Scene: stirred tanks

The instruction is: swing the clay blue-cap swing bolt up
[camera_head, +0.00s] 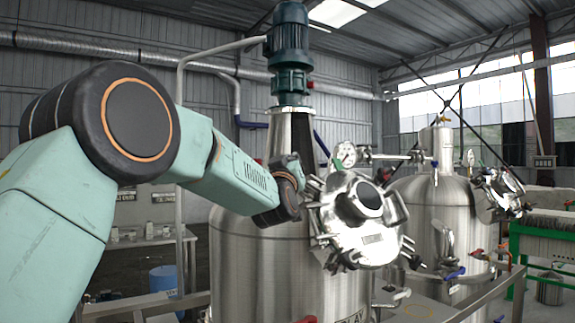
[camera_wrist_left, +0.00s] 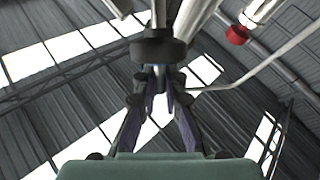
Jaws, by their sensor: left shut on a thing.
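The clay tank (camera_head: 262,265) is a steel vessel, its label partly cut off at the bottom edge in the head view. Its round manway lid (camera_head: 372,240) faces me, with swing bolts around the rim. I cannot make out a blue cap on any of them. My left gripper (camera_head: 312,190) is at the lid's upper left rim, its fingers small and partly hidden by the wrist. In the left wrist view, my left gripper (camera_wrist_left: 160,98) is shut on a slim bolt (camera_wrist_left: 158,72) just below a dark round nut or cap (camera_wrist_left: 158,50). My right gripper is out of view.
A pressure gauge (camera_head: 345,154) and piping stand just above the lid. A motor (camera_head: 288,45) tops the tank. A second steel tank (camera_head: 430,215) stands to the right. A red ball-like knob (camera_wrist_left: 237,34) shows in the wrist view. A blue drum (camera_head: 163,279) is at lower left.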

